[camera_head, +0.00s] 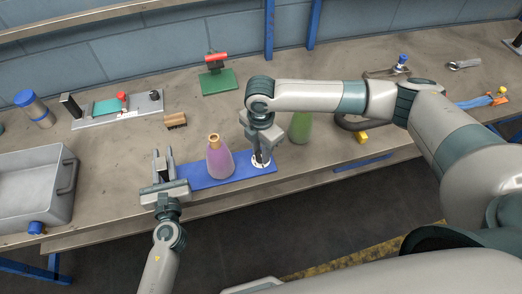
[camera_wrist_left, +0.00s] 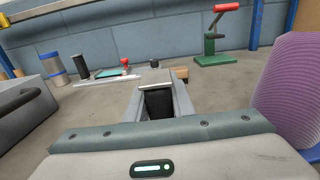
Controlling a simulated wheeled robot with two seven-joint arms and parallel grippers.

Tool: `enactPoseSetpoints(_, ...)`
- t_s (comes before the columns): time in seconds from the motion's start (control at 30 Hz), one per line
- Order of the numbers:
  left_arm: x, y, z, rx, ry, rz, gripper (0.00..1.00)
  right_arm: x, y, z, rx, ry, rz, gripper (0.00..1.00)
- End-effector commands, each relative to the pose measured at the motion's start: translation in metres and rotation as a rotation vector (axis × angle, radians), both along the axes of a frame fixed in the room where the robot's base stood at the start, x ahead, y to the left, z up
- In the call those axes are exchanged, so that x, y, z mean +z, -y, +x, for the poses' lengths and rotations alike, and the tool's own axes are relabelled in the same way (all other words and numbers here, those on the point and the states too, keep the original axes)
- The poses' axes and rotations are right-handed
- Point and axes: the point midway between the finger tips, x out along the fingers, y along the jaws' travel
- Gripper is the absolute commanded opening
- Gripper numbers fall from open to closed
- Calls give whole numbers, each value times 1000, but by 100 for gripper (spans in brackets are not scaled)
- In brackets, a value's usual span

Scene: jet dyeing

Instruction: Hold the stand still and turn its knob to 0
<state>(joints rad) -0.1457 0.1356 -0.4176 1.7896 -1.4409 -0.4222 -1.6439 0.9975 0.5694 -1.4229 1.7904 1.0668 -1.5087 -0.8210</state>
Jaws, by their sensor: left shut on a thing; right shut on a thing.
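The stand is a flat blue plate (camera_head: 243,173) on the bench, with a white dial (camera_head: 262,164) at its right end. A pink-purple conical flask (camera_head: 217,162) stands on its middle; it also shows at the right of the left wrist view (camera_wrist_left: 288,95). My left gripper (camera_head: 163,162) is at the plate's left end, shut on a dark block (camera_wrist_left: 158,103) that seems part of the stand. My right gripper (camera_head: 261,152) points down over the dial, shut on the knob, which its fingers mostly hide. The dial's marks and the knob's setting cannot be read.
A green flask (camera_head: 301,126) stands just right of my right gripper. A grey tub (camera_head: 35,190) is at left. A small brown block (camera_head: 175,121) and a green stand with a red handle (camera_head: 217,80) lie behind. The bench's front edge is close.

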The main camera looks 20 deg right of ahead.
Motion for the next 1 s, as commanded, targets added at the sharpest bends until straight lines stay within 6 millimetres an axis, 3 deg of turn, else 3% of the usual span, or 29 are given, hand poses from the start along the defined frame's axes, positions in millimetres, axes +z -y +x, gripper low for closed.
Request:
enactPoseSetpoints(0.2,-1,-1,0,1,-2,1,0,0,1,0,-1,1,-2,3)
enactPoseSetpoints(0.23,-1,-1,0,1,-2,1,0,0,1,0,-1,1,-2,28)
enactPoseSetpoints(0.3,-1,-1,0,1,-2,1,0,0,1,0,-1,1,-2,44)
enactPoseSetpoints(0.73,-1,-1,0,1,-1,1,0,4,0,0,-2,1,0,45)
enactPoseSetpoints(1.0,-1,0,0,1,-1,0,0,32,0,1,0,3,1,45)
